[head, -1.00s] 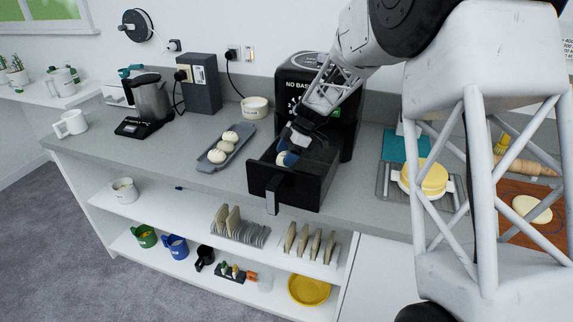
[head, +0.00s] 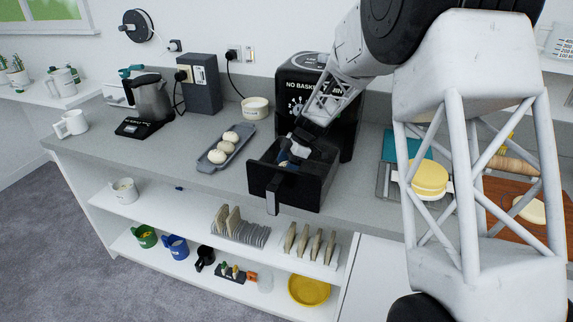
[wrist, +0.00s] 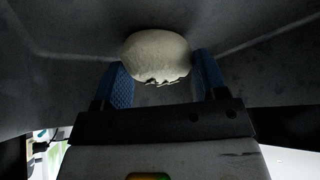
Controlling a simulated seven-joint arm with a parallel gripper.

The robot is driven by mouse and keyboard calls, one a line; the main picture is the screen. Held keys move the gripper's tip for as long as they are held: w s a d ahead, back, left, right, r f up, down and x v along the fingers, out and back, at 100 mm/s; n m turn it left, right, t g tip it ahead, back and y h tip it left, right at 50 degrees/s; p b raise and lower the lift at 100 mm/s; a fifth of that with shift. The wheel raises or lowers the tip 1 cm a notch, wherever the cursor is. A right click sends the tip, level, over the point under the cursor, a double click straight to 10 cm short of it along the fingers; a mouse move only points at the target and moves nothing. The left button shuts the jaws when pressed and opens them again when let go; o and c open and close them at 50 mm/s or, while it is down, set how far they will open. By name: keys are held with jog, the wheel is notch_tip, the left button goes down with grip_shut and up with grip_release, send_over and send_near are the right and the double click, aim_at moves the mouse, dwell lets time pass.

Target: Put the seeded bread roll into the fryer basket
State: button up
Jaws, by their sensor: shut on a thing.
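My gripper (head: 286,163) is inside the black fryer basket (head: 292,192), which is pulled out at the front of the air fryer (head: 312,80). In the wrist view, a pale round bread roll (wrist: 157,56) sits between the blue fingers of my gripper (wrist: 163,80), and they are shut on it. Dark basket walls surround the roll. Seeds on it cannot be made out. In the head view the basket wall and gripper hide the roll. I cannot tell whether it touches the basket floor.
A grey tray (head: 208,168) with pale rolls lies left of the basket. A blender (head: 147,98) on a scale is further left. A yellow stack (head: 430,177) and boards are to the right. The counter's left front is clear.

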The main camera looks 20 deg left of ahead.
jog(key=o, duration=0.9)
jog(key=shift+o, duration=0.2)
jog(key=shift+v, duration=2.05)
